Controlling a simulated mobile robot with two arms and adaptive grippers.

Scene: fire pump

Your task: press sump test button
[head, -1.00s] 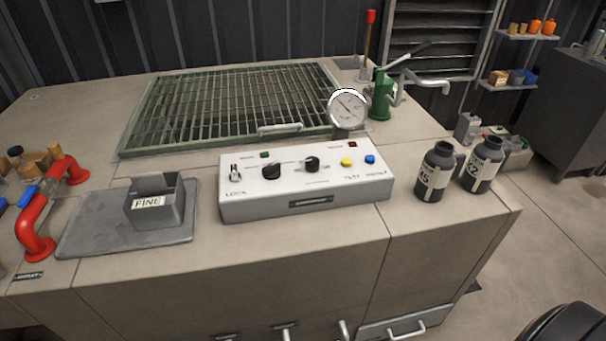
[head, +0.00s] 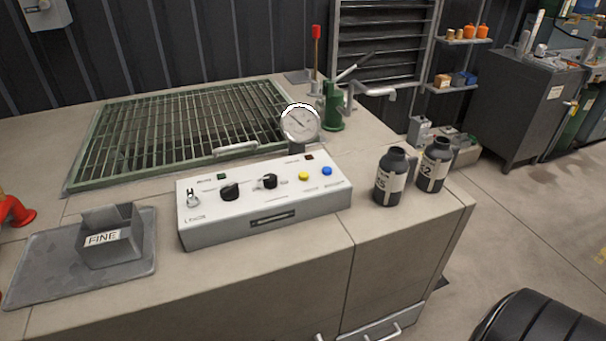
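The white control box (head: 262,203) sits near the front of the bench in the head view. Its sloped top carries a yellow button (head: 303,176) and a blue button (head: 327,171) at the right. Two black knobs (head: 230,191) and a toggle switch (head: 192,197) are to their left. Small lettering near the buttons is too blurred to read, so I cannot tell which is the sump test button. A round gauge (head: 300,123) stands behind the box. Neither gripper shows.
A green grate (head: 185,132) lies behind the box. A grey FINE bin (head: 110,238) stands on a tray (head: 30,290) at left. Two dark bottles (head: 391,178) (head: 434,165) stand right of the box. A green hand pump (head: 333,108) is at the back. Open floor lies to the right.

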